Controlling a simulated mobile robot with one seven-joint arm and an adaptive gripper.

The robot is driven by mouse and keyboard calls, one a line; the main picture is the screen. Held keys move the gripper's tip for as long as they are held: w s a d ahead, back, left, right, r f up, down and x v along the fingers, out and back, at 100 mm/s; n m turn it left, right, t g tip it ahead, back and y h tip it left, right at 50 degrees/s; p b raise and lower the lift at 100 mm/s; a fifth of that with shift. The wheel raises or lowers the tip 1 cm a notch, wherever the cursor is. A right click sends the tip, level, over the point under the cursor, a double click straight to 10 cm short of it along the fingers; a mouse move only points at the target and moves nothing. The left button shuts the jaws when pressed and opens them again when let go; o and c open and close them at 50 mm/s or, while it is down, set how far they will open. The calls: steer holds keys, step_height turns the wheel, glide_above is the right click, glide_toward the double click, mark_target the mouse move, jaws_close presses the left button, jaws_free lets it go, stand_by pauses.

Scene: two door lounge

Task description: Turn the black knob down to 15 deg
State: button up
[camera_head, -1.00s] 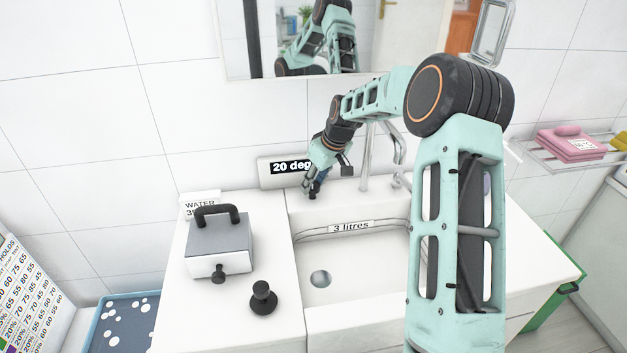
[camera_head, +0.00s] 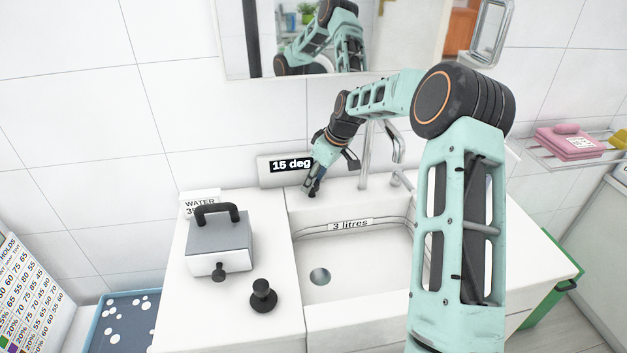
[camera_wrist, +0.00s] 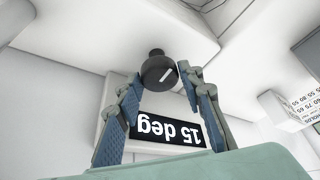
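The black knob (camera_wrist: 158,72) shows in the wrist view with a white pointer line on its face. It lies between the tips of my gripper (camera_wrist: 158,82), one finger at each side; the right fingertip looks touching or very close, and I cannot tell whether both grip it. In the head view my gripper (camera_head: 312,188) hides most of the knob at the back of the sink. The display (camera_head: 291,165) above it reads "15 deg"; it also shows upside down in the wrist view (camera_wrist: 168,131).
A sink basin (camera_head: 345,262) labelled "3 litres" lies in front, with a tap (camera_head: 366,155) to the right of my gripper. A grey-lidded box (camera_head: 220,245) and a black stopper-like piece (camera_head: 263,296) stand on the left counter. A mirror (camera_head: 300,40) hangs behind.

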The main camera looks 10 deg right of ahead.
steer(key=o, duration=0.3)
